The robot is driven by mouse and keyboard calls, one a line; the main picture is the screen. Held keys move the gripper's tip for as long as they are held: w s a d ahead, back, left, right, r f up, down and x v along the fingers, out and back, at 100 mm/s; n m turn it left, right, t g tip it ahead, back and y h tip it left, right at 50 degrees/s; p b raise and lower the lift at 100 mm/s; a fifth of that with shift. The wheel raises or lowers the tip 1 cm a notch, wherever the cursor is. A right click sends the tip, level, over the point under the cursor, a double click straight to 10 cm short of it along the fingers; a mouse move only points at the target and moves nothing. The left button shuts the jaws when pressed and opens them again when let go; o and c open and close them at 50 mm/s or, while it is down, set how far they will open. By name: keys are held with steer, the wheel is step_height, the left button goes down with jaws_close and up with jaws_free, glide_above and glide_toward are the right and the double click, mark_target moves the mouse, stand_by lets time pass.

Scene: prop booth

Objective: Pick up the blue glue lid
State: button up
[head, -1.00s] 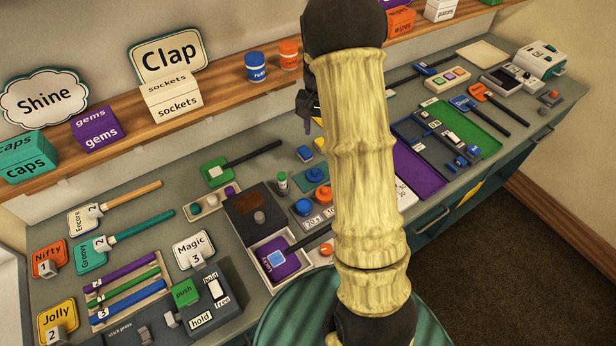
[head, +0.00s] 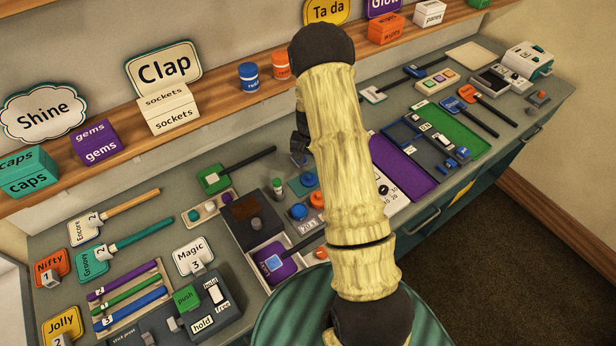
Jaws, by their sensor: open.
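A round blue lid-like piece (head: 298,211) sits on a grey tray on the bench, left of my arm. No glue label is readable on it. A similar orange piece (head: 317,199) sits beside it, partly close to my arm's outline. My gripper (head: 298,158) is a small dark shape at the left of my arm, above the bench and behind the blue piece in the picture. It is open and apart from the blue piece. Its fingertips are small and partly hidden, and nothing shows between them.
A small green-capped bottle (head: 278,187) and a blue square piece (head: 309,180) stand close by. A dark-lidded box (head: 250,222) is to the left. A wooden shelf (head: 215,112) with signs and boxes runs along the wall behind. My arm hides the bench's middle.

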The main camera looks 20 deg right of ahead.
mark_target(309, 176)
steer(key=shift+f, duration=0.35)
steer(key=shift+f, duration=0.15)
steer(key=shift+w+a+f+p, duration=0.1)
steer(key=shift+f+p, duration=1.4)
steer(key=shift+f, duration=1)
steer(key=shift+c, duration=0.2)
jaws_close()
